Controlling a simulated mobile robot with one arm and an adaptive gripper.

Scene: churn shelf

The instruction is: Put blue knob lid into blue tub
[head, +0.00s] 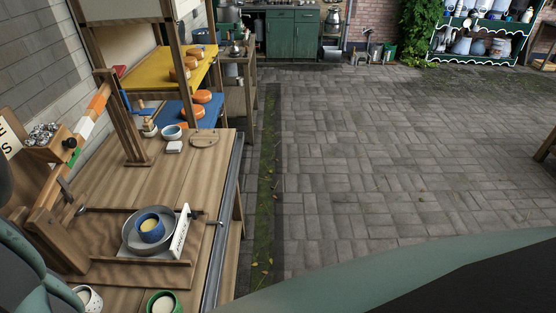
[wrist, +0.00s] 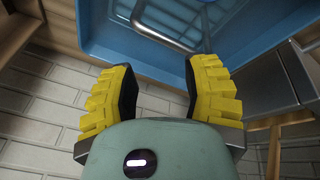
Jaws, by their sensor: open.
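My gripper (wrist: 160,76) is open and empty in the wrist view, its two yellow ribbed fingers apart. Beyond its fingertips is a blue surface with a raised rim (wrist: 92,45), with a curved metal bar (wrist: 160,34) across it. I cannot tell whether this is the blue tub. In the head view a small blue pot (head: 151,236) with pale contents stands in a round metal pan (head: 129,238) on the bench. I cannot make out a blue knob lid for certain in either view. My gripper is not identifiable in the head view.
The wooden bench (head: 105,185) also holds a blue-rimmed bowl (head: 172,133), a green pot (head: 162,304) and a wooden board (head: 204,139). Shelves with orange cheeses (head: 202,97) stand behind. Paving (head: 370,160) to the right is clear. A brick wall (wrist: 40,105) shows in the wrist view.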

